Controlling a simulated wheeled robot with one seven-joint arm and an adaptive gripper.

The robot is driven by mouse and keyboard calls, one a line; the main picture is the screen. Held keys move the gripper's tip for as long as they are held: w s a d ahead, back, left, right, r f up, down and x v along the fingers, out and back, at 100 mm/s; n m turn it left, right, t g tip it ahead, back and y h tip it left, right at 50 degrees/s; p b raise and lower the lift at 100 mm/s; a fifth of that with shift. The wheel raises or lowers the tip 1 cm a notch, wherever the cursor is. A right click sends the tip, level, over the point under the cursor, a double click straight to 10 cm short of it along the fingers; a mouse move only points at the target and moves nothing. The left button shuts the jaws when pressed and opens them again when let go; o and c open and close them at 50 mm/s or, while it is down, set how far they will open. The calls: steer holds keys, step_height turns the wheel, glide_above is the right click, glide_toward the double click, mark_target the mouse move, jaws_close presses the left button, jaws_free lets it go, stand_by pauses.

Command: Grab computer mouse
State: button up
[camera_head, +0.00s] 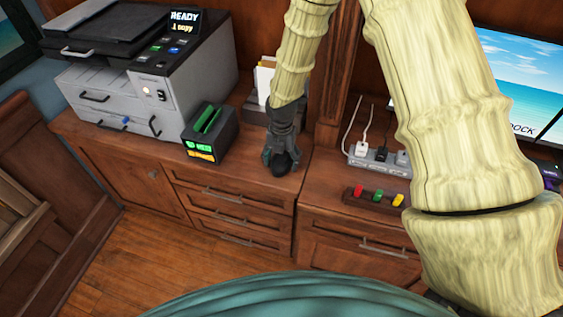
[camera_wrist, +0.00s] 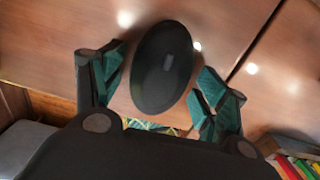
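The computer mouse (camera_wrist: 163,66) is a black oval with a small grey wheel, lying on the wood cabinet top in the wrist view. My gripper (camera_wrist: 160,88) is open, with one teal-padded finger on each side of the mouse. Gaps show between both fingers and the mouse, so it does not look gripped. In the head view my gripper (camera_head: 282,158) points down at the cabinet top near its front edge. The dark mouse (camera_head: 281,167) shows at its tip, mostly hidden by the fingers.
A large printer (camera_head: 160,75) and a small black device with green and orange labels (camera_head: 209,135) stand to the left. A power strip (camera_head: 378,158) and a small rack with coloured pieces (camera_head: 375,197) lie to the right. A monitor (camera_head: 520,80) is at far right.

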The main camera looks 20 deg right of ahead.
steer(key=c, duration=0.7)
steer(key=shift+o, duration=0.2)
